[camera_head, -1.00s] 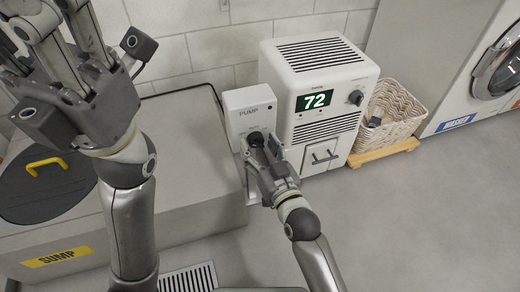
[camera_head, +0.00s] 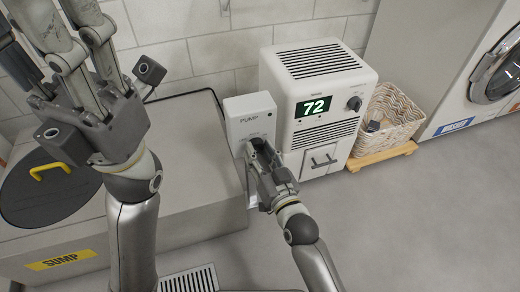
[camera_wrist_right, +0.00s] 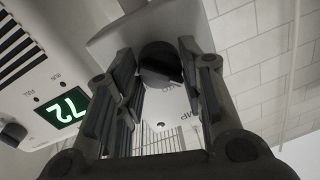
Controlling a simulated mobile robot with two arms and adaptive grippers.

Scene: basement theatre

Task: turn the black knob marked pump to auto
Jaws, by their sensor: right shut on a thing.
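The white pump box (camera_head: 250,112), lettered PUMP, stands against the wall left of the white dehumidifier-like unit. Its black knob (camera_wrist_right: 160,62) sits between the fingers of my right gripper (camera_wrist_right: 157,70) in the wrist view. My right gripper also shows in the head view (camera_head: 258,148), shut on the knob at the front of the box. The fingers hide most of the knob in the head view. Lettering by the knob is partly covered, so its setting cannot be read. My left gripper (camera_head: 55,35) is raised at the upper left, empty, fingers spread, tips out of frame.
The white unit (camera_head: 320,95) shows 72 and has its own dark knob (camera_head: 354,103). A wicker basket (camera_head: 395,112) and a washer (camera_head: 497,70) are to the right. The sump box (camera_head: 195,185) with a round lid is left. Grey floor (camera_head: 420,225) is clear at the right.

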